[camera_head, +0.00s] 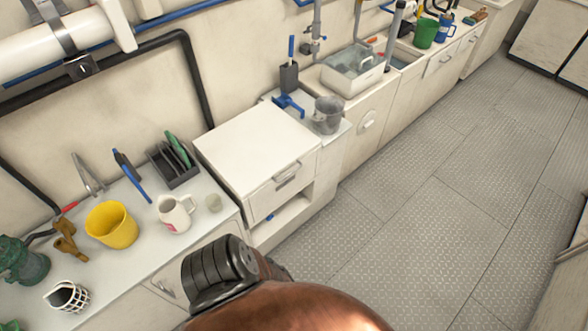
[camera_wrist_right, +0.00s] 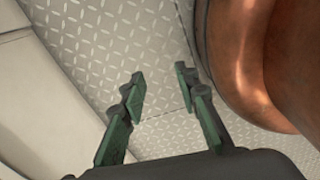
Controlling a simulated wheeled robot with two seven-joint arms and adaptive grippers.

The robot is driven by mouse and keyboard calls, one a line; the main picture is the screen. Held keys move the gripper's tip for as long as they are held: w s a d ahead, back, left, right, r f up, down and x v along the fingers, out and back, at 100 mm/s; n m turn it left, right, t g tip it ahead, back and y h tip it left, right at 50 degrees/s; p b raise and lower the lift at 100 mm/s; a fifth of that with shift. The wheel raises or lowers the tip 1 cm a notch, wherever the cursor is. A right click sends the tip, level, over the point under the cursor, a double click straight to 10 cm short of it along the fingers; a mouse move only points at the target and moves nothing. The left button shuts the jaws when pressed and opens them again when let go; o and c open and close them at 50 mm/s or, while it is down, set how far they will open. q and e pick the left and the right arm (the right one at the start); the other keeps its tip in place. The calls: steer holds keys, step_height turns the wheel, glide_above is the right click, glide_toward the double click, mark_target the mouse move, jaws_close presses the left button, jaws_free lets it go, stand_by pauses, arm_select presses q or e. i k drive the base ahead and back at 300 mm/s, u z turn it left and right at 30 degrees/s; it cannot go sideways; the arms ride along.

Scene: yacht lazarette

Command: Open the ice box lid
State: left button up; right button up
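The white box with a flat lid (camera_head: 255,145) that looks like the ice box stands in the middle of the head view, beyond the left counter. Its lid is down, and a grey handle (camera_head: 287,177) is on its front face. My right gripper (camera_wrist_right: 160,77) shows in the wrist view with its two green-padded fingers apart. Nothing is between them, and the patterned floor lies behind. The ice box cannot be made out for sure in the wrist view. My left gripper is not in view. A copper and black part of my arm fills the bottom of the head view.
A grey bucket (camera_head: 326,115) stands right of the box. The floor (camera_head: 440,220) to the right is clear.

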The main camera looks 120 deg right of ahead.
mark_target(247, 152)
steer(key=z, duration=3.75)
